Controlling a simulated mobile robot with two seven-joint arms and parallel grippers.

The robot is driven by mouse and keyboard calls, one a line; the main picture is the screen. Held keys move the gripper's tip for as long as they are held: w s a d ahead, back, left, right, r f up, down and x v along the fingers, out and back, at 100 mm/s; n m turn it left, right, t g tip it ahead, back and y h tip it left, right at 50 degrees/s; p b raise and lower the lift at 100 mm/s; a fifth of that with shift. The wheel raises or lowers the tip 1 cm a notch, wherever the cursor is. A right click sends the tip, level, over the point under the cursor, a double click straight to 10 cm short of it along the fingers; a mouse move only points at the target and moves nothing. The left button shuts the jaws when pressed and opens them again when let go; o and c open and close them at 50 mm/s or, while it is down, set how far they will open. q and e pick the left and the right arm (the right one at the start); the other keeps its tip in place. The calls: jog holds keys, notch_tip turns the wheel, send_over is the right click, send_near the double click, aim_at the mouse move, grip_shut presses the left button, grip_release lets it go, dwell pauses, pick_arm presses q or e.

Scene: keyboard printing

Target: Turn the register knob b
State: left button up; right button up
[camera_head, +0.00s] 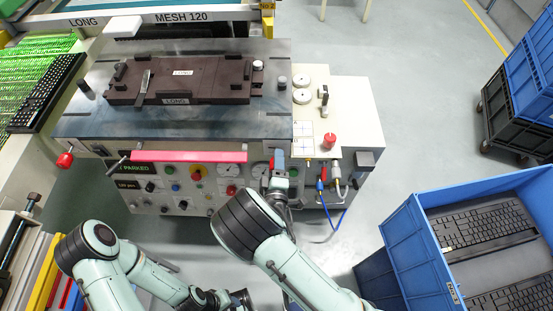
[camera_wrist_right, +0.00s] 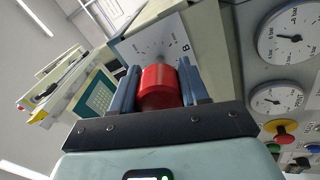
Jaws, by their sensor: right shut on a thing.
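Register knob b is the red knob (camera_wrist_right: 160,87), in front of a white dial plate (camera_wrist_right: 158,42) marked "B" in the right wrist view. My right gripper (camera_wrist_right: 161,88) is shut on it, with one blue-grey finger on each side. In the head view the right gripper (camera_head: 277,178) is at the front face of the machine, right of the pink bar, and the red knob (camera_head: 279,160) shows just above it. My left gripper (camera_head: 240,298) is low in the head view, away from the machine, and its fingers are not clear.
Another red knob (camera_head: 329,140) stands on the machine's right top. A pink bar (camera_head: 188,156) runs along the front edge, above gauges and buttons. A dark fixture (camera_head: 205,68) lies on the plate. A blue crate (camera_head: 400,230) with keyboards stands at right.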

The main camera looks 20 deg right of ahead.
jog(key=shift+n+p, duration=0.5)
jog(key=shift+n, duration=1)
jog(key=o, duration=1.1)
jog(key=shift+c, duration=0.2)
jog(key=b+v, duration=0.1)
jog(key=v, duration=1.2)
jog(key=shift+s, duration=0.2)
